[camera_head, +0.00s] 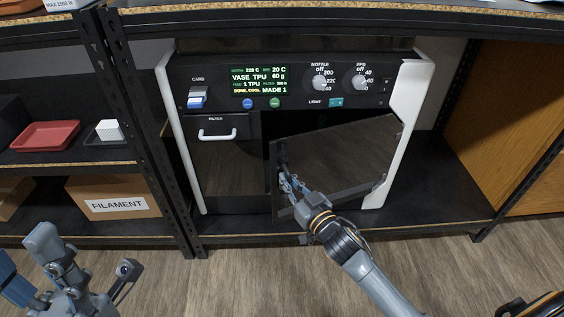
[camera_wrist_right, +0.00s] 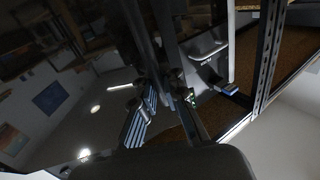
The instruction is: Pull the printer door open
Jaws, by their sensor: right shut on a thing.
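The printer (camera_head: 404,84) stands on a shelf, a white-sided machine with a dark front, screen and knobs. Its dark glossy door (camera_head: 340,160) is swung partly open. The left edge is out toward me and the right edge stays near the body; a dark gap shows behind it. My right gripper (camera_head: 287,183) is shut at the door's left edge, on what seems to be its handle, mostly hidden by the fingers. The wrist view shows the fingers beside the reflective door panel (camera_wrist_right: 85,95). My left gripper (camera_head: 62,268) is low at the left, away from the printer; its jaw opening is unclear.
A filter drawer with a white handle (camera_head: 217,135) is left of the door. A black shelf post (camera_head: 150,130) stands left of the printer. A red tray (camera_head: 45,135) and a filament box (camera_head: 112,198) sit on the left shelves. Wooden floor is clear in front.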

